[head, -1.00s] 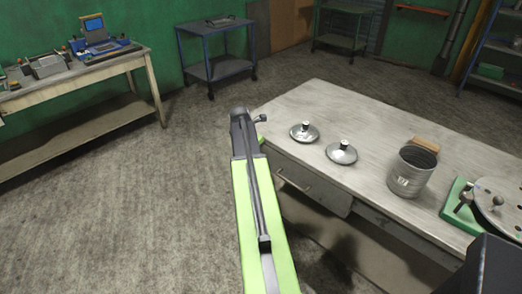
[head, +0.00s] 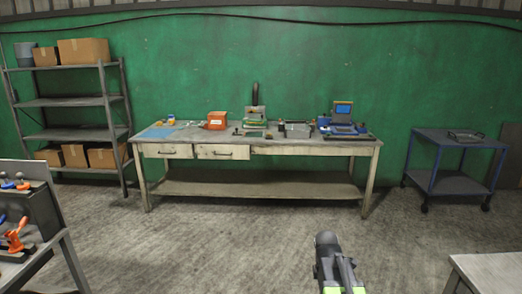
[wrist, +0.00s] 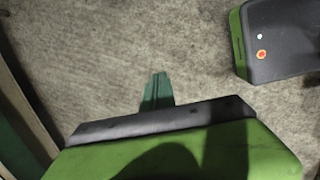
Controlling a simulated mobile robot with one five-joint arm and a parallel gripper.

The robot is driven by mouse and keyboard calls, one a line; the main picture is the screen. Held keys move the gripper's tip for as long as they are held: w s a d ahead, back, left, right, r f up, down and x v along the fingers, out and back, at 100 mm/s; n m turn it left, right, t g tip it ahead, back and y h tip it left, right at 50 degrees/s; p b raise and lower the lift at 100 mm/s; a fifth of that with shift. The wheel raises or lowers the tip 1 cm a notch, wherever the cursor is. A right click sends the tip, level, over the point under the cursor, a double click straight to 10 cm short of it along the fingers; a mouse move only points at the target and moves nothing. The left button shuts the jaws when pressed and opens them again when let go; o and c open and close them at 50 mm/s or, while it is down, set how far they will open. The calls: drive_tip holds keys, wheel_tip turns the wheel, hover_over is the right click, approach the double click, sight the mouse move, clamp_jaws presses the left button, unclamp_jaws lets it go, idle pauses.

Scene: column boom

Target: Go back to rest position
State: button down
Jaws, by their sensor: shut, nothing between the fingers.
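My gripper (wrist: 158,78) shows in the wrist view as a narrow dark green pair of fingers close together, with nothing between them. It points over bare concrete floor and touches nothing that I can see. In the head view only part of my arm, with a dark rounded top and bright green sides, rises from the bottom edge right of the middle. The gripper itself is hidden in that view.
A long workbench (head: 262,151) with tools stands along the green wall. A shelf rack (head: 72,102) is at left, a blue cart (head: 455,184) at right. Table corners stand near at lower left (head: 62,243) and lower right (head: 490,272). The middle floor is clear.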

drive_tip(key=s+a+m+y, duration=0.1)
drive_tip(key=s+a+m, duration=0.3)
drive_tip(key=m, duration=0.4)
drive_tip(key=s+a+m+g+y, duration=0.1)
drive_tip(key=s+a+m, duration=0.3)
drive_tip(key=a+m, duration=0.2)
drive_tip(key=m, duration=0.2)
drive_tip(key=shift+s+m, duration=0.2)
drive_tip(key=shift+m, duration=0.2)
